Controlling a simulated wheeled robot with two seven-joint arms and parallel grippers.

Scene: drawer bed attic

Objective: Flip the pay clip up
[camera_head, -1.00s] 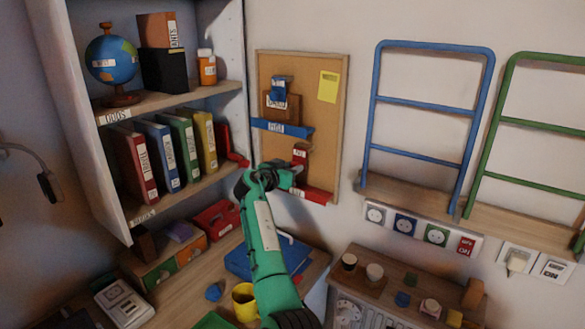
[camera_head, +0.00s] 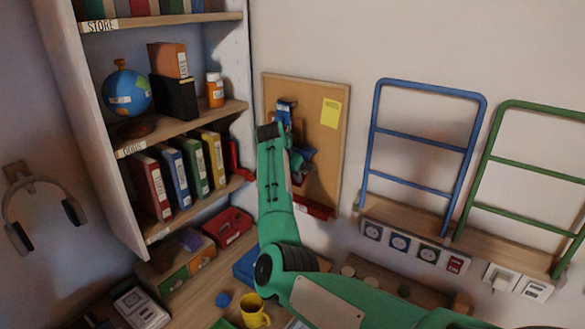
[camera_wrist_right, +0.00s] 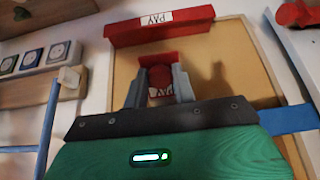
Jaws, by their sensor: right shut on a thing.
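The pay clip is a red piece with a white PAY label, and in the right wrist view the clip (camera_wrist_right: 161,64) sits between my right fingers. My right gripper (camera_wrist_right: 159,82) is shut on it, with one grey finger on each side. A red bar (camera_wrist_right: 158,28) with its own PAY label lies just beyond the clip; it also shows low on the cork board in the head view (camera_head: 314,208). In the head view my green arm hides most of the clip and gripper. My left gripper is not in view.
The cork board (camera_head: 329,152) carries a yellow note (camera_head: 330,113) and a blue bar (camera_wrist_right: 288,120). A shelf with binders (camera_head: 195,163) stands close on the left. A blue rack (camera_head: 418,143) is on the wall at right. A yellow mug (camera_head: 249,309) stands on the desk.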

